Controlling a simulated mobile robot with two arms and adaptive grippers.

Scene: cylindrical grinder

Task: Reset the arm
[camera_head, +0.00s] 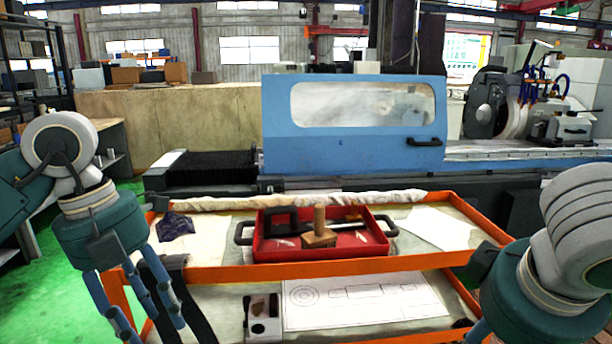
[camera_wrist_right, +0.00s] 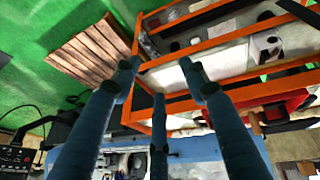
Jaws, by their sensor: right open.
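My left arm comes in from the left in the head view, a grey and teal wrist with blue fingers pointing down. My left gripper (camera_head: 153,328) has its fingers spread, with nothing between them, in front of the left end of the orange cart (camera_head: 385,262). My right arm stands at the lower right, beside the cart's right end. Its fingertips are cut off in the head view. In the right wrist view my right gripper (camera_wrist_right: 160,78) shows three blue fingers spread apart and empty, with the cart behind them.
A red tray (camera_head: 375,250) with a wooden block (camera_head: 319,238) and dark tools sits on the cart's top. A drawing sheet (camera_head: 365,303) lies on the lower shelf. The blue grinder (camera_head: 352,147) stands behind. A wooden pallet (camera_wrist_right: 95,53) lies on the green floor.

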